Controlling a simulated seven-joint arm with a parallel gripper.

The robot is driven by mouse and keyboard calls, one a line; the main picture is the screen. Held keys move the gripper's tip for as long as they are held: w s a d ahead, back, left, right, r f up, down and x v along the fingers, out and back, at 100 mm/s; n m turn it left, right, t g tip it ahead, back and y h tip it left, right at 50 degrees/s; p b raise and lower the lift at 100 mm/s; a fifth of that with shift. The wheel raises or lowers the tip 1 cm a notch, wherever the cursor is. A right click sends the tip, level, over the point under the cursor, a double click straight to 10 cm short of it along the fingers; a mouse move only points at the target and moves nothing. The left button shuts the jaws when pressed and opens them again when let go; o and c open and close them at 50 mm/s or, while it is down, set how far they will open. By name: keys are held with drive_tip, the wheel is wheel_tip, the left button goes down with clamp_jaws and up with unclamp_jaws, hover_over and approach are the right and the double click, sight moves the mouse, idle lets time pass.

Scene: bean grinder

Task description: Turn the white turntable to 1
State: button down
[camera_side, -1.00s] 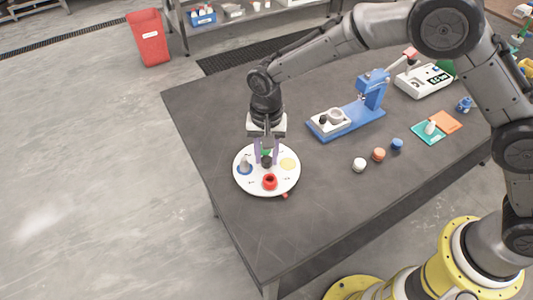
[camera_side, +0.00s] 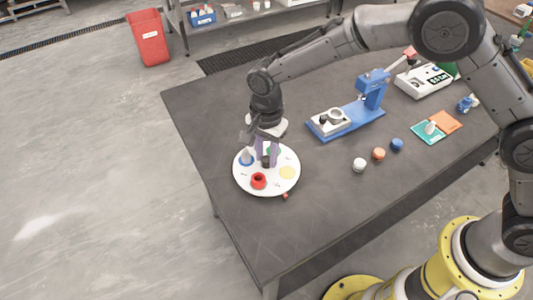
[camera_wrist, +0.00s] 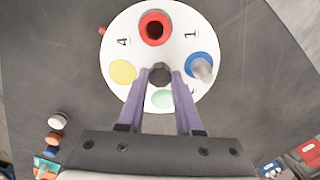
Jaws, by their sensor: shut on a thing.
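The white turntable (camera_side: 240,181) lies flat on the dark table and carries a red ring-shaped holder (camera_side: 258,181), a blue holder (camera_side: 247,159) with a grey piece in it, a yellow disc (camera_side: 287,173) and a green disc (camera_wrist: 163,99). My gripper (camera_wrist: 161,78) is shut on the dark centre knob (camera_wrist: 159,70). In the wrist view, the figure 4 (camera_wrist: 123,41) faces the small red marker (camera_wrist: 102,30) beside the rim. The figure 1 (camera_wrist: 192,36) lies between the red and blue holders. My fingers partly hide the near side.
White (camera_side: 359,165), orange (camera_side: 379,154) and blue (camera_side: 397,144) small pieces sit to the right. The table front is clear.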

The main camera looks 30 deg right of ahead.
sight(266, 159)
drive_tip(key=shift+r+m, duration=0.1)
drive_tip(key=shift+m, duration=7.6)
drive_tip(key=c, duration=0.6)
unclamp_jaws()
wheel_tip(266, 159, up, 14)
drive_tip(key=shift+f, duration=0.15)
